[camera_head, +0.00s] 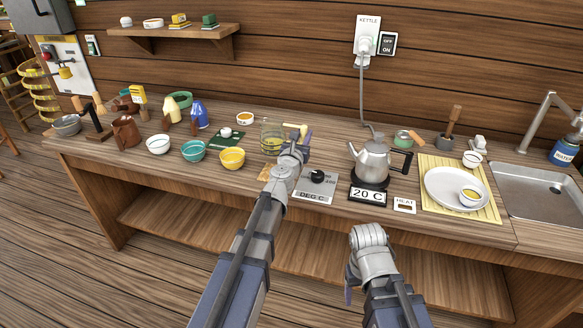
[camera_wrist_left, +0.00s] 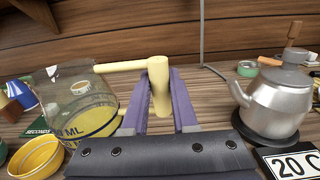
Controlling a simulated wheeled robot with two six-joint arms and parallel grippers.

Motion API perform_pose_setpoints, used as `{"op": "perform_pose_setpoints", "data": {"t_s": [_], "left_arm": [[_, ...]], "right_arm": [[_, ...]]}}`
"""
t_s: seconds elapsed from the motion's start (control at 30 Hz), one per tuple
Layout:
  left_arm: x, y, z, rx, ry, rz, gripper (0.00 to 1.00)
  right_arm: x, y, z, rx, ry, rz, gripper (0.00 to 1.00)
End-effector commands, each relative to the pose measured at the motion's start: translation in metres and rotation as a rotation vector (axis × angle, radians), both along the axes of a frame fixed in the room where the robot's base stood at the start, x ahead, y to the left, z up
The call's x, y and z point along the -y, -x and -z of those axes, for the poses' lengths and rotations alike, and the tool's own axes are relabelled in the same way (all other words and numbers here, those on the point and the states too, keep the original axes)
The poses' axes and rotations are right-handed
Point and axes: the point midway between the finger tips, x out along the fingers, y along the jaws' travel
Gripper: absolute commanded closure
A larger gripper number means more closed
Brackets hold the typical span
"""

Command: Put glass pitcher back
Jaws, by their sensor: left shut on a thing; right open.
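The glass pitcher (camera_head: 272,137) is clear, with yellow in its lower part and a yellow side handle. It is at the middle of the counter in the head view and at the left of the left wrist view (camera_wrist_left: 75,95). My left gripper (camera_head: 303,140) is shut on the handle; in the left wrist view its purple fingers (camera_wrist_left: 158,100) stand on both sides of the yellow grip. I cannot tell whether the pitcher's base touches the counter. My right gripper (camera_head: 350,290) is open and empty in front of the counter, its fingers mostly hidden by its wrist.
A yellow bowl (camera_head: 232,158), a teal bowl (camera_head: 194,151) and a dark green mat (camera_head: 226,140) lie left of the pitcher. A metal kettle (camera_head: 374,158) and a DEG C dial box (camera_head: 316,187) are on its right. A wall shelf (camera_head: 190,32) hangs at the back left.

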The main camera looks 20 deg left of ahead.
Motion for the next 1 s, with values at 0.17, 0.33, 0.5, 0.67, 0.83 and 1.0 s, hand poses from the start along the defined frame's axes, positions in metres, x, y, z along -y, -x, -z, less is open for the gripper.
{"op": "perform_pose_setpoints", "data": {"t_s": [0.17,0.33,0.5,0.67,0.83,1.0], "left_arm": [[0.0,0.0,0.034,0.0,-0.001,0.0,1.0],[0.0,0.0,0.054,0.0,0.0,0.001,1.0],[0.0,0.0,0.053,0.0,0.0,0.001,1.0],[0.0,0.0,0.062,0.0,0.0,0.001,1.0],[0.0,0.0,0.084,0.0,0.0,0.001,1.0],[0.0,0.0,0.092,0.0,0.0,0.001,1.0]], "right_arm": [[0.0,0.0,0.034,0.0,0.0,-0.001,0.31],[0.0,0.0,0.054,0.0,0.0,-0.001,0.31],[0.0,0.0,0.053,0.0,0.0,-0.001,0.31],[0.0,0.0,0.062,0.0,0.0,-0.001,0.31],[0.0,0.0,0.084,0.0,0.0,-0.001,0.31],[0.0,0.0,0.092,0.0,0.0,-0.001,0.31]]}}
